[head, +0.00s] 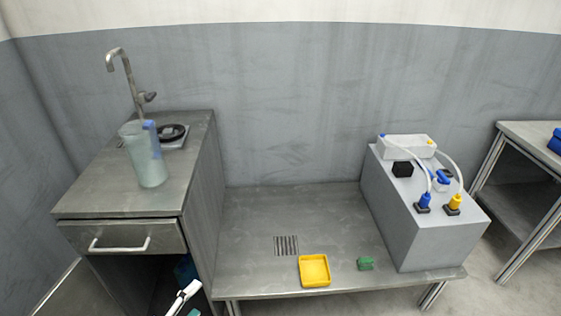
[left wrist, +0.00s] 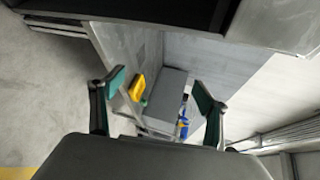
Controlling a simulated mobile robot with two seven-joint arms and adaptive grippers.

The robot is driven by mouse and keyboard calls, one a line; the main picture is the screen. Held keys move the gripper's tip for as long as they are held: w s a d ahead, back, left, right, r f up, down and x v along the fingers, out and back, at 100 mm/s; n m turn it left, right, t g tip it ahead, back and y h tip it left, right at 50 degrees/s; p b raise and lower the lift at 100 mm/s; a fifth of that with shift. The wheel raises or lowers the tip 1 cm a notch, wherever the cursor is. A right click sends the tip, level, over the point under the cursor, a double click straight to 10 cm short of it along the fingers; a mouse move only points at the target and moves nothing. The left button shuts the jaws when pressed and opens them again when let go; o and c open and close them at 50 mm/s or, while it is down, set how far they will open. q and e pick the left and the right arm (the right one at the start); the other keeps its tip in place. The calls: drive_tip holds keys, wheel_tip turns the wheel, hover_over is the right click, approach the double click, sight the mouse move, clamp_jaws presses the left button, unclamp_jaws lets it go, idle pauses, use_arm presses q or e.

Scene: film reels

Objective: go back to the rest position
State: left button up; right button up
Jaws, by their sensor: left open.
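My left gripper shows in part at the bottom edge of the head view (head: 190,300), in front of the cabinet's dark open lower part and left of the low bench. In the left wrist view its two fingers (left wrist: 160,88) with green pads stand wide apart, with nothing between them close by. The low bench with the yellow tray (left wrist: 137,87) and the grey box (left wrist: 165,92) shows farther off beyond the fingers. My right gripper is not in view.
The metal cabinet (head: 85,195) with drawer, tap and clear jug (head: 150,165) stands at left. The low bench (head: 255,215) holds a yellow tray (head: 315,284), a green block (head: 365,264) and a grey box (head: 405,235). Another table (head: 520,130) stands at right. Floor shows between bench and table.

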use_arm(q)
drive_tip(key=s+d+r+n+y+p, duration=0.1)
drive_tip(key=s+r+n+y+p, duration=0.25)
drive_tip(key=s+r+n, duration=0.4)
drive_tip(key=s+d+f+n+g+p, duration=0.1)
drive_tip(key=s+d+n+p, duration=0.1)
drive_tip(key=s+n, duration=0.3)
drive_tip(key=s+d+f+n+g+p, duration=0.1)
drive_tip(key=s+d+n+g+p, duration=0.1)
drive_tip(key=s+n, duration=0.3)
drive_tip(key=shift+s+d+n+p, duration=0.3)
drive_tip(key=shift+s+n+p, duration=0.15)
drive_tip(key=shift+n, duration=0.4)
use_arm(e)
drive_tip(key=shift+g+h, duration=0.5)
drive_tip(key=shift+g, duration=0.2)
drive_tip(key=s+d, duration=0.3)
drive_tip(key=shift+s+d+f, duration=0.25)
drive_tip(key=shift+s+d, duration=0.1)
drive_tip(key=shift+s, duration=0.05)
use_arm(q)
drive_tip(key=shift+h, duration=0.25)
